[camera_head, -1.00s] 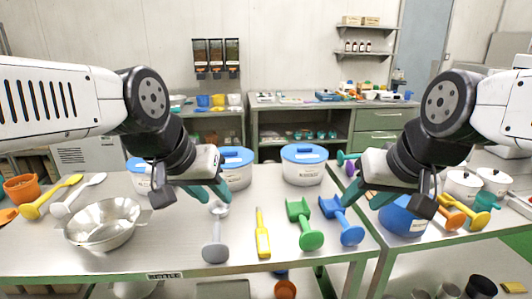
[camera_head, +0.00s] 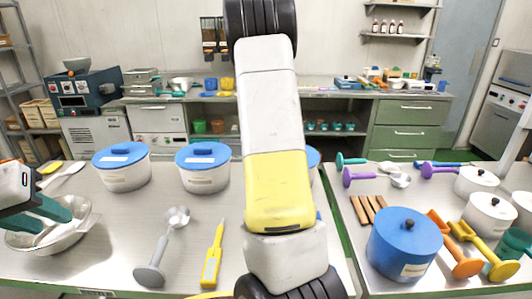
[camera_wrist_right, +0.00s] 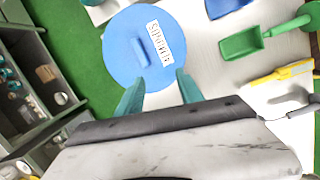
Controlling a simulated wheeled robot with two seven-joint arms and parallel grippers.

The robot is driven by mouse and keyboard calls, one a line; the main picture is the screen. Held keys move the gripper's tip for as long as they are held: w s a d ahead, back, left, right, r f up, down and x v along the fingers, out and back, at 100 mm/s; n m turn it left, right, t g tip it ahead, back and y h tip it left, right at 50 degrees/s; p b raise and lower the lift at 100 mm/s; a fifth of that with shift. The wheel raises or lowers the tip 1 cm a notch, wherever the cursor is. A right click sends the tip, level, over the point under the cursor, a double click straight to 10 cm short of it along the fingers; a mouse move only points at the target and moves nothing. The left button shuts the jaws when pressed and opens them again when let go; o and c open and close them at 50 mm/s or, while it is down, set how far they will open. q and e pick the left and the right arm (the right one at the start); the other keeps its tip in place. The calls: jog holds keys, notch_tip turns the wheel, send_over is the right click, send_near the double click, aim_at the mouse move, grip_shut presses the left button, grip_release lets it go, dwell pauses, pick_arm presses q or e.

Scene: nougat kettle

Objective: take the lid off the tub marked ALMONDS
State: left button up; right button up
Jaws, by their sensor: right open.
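Two white tubs with blue lids, a left tub (camera_head: 122,170) and a middle tub (camera_head: 203,172), stand on the steel table. A third blue lid (camera_head: 313,158) shows only as a sliver behind my right arm. In the right wrist view a round blue lid (camera_wrist_right: 122,40) with a bar handle (camera_wrist_right: 140,52) carries a white label (camera_wrist_right: 159,43), which seems to read ALMONDS, turned round. My right gripper (camera_wrist_right: 160,88) is open, its teal fingertips at the lid's near edge, apart from the handle. My left gripper (camera_head: 52,215) is open and empty over the steel bowl (camera_head: 62,243).
A grey scoop (camera_head: 152,272) and a yellow thermometer-like tool (camera_head: 213,255) lie in front of the tubs. A green scoop (camera_wrist_right: 243,43) lies beside the lid. On the right table stand a blue pot (camera_head: 404,245), white pots and several scoops. My right arm hides the table's middle.

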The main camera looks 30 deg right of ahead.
jog(key=w+d+f, duration=0.1)
jog(key=d+f+n+g+h, duration=0.1)
jog(key=d, duration=0.1)
jog(key=w+d+f+n, duration=0.1)
jog(key=shift+w+d+g, duration=0.3)
jog(key=x, duration=0.7)
jog(key=shift+s+d+f, duration=0.1)
jog(key=shift+s+f, duration=0.05)
jog(key=shift+f, duration=0.2)
jog(key=shift+c, duration=0.2)
grip_shut()
